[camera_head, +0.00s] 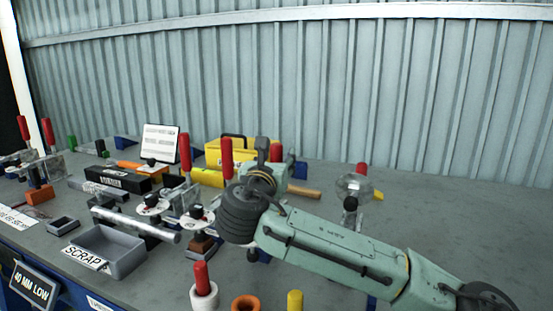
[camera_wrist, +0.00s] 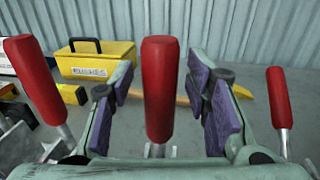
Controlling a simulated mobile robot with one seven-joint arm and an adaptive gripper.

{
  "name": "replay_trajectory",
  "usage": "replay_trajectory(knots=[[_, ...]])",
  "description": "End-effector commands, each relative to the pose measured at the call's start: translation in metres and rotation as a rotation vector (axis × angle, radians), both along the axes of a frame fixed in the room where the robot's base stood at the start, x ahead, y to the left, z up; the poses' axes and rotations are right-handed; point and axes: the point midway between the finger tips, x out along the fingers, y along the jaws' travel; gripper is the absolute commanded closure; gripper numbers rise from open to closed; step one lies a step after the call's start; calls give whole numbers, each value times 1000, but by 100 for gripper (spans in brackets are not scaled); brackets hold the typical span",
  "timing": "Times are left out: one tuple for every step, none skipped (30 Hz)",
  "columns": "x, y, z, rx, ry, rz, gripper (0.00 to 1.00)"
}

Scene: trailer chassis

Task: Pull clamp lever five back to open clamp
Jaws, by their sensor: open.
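Several clamps with upright red-handled levers stand in a row on the grey bench. In the wrist view, one red lever handle (camera_wrist: 160,88) stands upright between the purple-padded fingers of my gripper (camera_wrist: 168,92). The gripper is open, with a gap visible on each side of the handle. Another red lever (camera_wrist: 35,80) leans at the left, and a third (camera_wrist: 279,98) stands at the right, both outside the fingers. In the head view, my gripper (camera_head: 265,155) is by a red handle (camera_head: 276,152), partly hidden. No lever numbers are readable, and the clamp body below the middle handle is hidden.
A yellow toolbox (camera_head: 230,150) and a wooden-handled tool (camera_head: 303,191) lie behind. A grey scrap tray (camera_head: 120,262) and a metal bar (camera_head: 135,224) are at left. Other red levers (camera_head: 185,152), (camera_head: 226,160) stand close to the arm. The bench at far right is clear.

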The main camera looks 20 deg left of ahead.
Motion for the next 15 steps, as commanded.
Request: replay_trajectory(knots=[[0, 0, 0, 0, 0, 0, 56], [0, 0, 0, 0, 0, 0, 56], [0, 0, 0, 0, 0, 0, 56], [0, 0, 0, 0, 0, 0, 56], [0, 0, 0, 0, 0, 0, 56], [0, 0, 0, 0, 0, 0, 58], [0, 0, 0, 0, 0, 0, 60], [0, 0, 0, 0, 0, 0, 62], [0, 0, 0, 0, 0, 0, 65], [0, 0, 0, 0, 0, 0, 67], [0, 0, 0, 0, 0, 0, 69], [0, 0, 0, 0, 0, 0, 72], [0, 0, 0, 0, 0, 0, 74], [0, 0, 0, 0, 0, 0, 76], [0, 0, 0, 0, 0, 0, 78]])
